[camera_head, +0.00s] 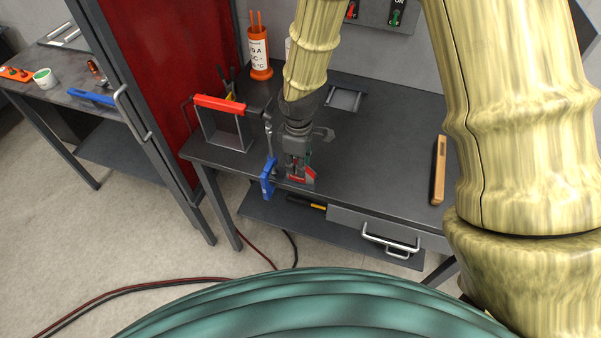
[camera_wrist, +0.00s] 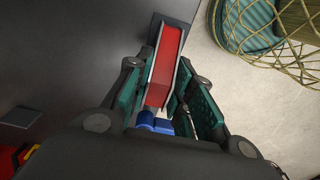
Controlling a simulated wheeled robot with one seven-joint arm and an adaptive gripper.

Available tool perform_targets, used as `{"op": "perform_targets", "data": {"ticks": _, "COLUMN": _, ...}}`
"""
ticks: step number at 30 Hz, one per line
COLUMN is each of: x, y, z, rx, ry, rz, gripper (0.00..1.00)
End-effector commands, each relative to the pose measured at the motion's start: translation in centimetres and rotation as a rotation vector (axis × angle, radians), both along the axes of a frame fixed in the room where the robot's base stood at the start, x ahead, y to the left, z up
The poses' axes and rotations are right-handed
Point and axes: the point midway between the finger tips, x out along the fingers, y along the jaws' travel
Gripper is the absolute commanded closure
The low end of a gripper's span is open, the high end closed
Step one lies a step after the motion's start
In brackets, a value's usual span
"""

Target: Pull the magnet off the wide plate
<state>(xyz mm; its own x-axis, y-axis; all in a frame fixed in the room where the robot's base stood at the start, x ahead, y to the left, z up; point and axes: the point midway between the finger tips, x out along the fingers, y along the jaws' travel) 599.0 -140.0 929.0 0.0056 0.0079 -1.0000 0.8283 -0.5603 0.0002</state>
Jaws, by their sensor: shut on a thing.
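The magnet is a red block with grey metal edges (camera_head: 301,179), low at the front edge of the dark workbench. It also shows in the wrist view (camera_wrist: 165,65), lying between the teal finger pads. My gripper (camera_head: 298,168) points down and is shut on the magnet; its fingers also flank it in the wrist view (camera_wrist: 160,100). A dark grey strip (camera_wrist: 187,27) shows at the magnet's far end; I cannot tell whether it is the wide plate or whether the magnet touches it. The magnet's underside is hidden.
A blue clamp (camera_head: 268,180) stands close left of my gripper at the bench edge. A red-topped metal frame (camera_head: 220,104) is further left. A wooden-coloured bar (camera_head: 439,170) lies at right. An orange holder (camera_head: 259,55) stands behind. The bench middle right is clear.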

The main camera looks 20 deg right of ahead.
Motion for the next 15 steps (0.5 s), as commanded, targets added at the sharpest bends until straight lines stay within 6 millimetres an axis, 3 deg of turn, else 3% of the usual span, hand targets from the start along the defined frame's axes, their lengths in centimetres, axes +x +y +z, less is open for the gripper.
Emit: {"op": "perform_targets", "data": {"ticks": 15, "x": -0.52, "y": -0.67, "z": 0.45, "rx": 0.086, "ry": -0.057, "rz": -0.001, "gripper": 1.0}}
